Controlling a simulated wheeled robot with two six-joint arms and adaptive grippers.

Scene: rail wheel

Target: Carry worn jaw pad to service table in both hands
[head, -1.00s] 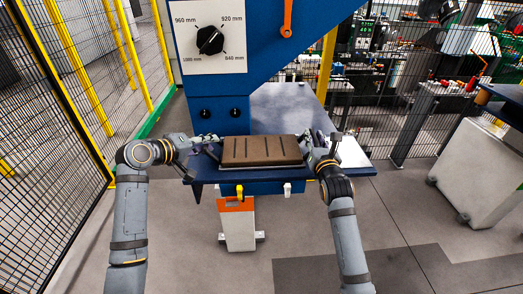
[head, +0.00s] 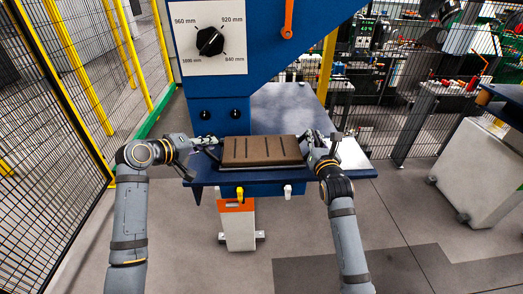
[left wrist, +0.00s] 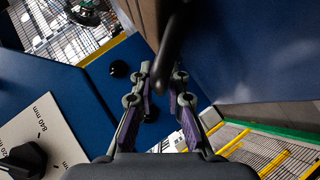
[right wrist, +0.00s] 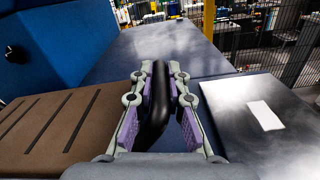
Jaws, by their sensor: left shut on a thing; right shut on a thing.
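The worn jaw pad (head: 262,150) is a brown slab with dark grooves on a dark base. It lies on the blue ledge of the machine in the head view. My left gripper (head: 212,143) is at its left end, shut on a dark handle, which shows between the fingers in the left wrist view (left wrist: 160,95). My right gripper (head: 318,142) is at its right end. In the right wrist view its fingers (right wrist: 160,95) are shut on a black bar handle beside the grooved brown pad (right wrist: 50,125).
The blue machine (head: 217,110) with a height dial (head: 210,40) rises behind the pad. A grey plate (right wrist: 255,115) with a white label lies right of the pad. Mesh fence (head: 50,150) stands at the left. A blue-topped table edge (head: 500,100) shows at the far right.

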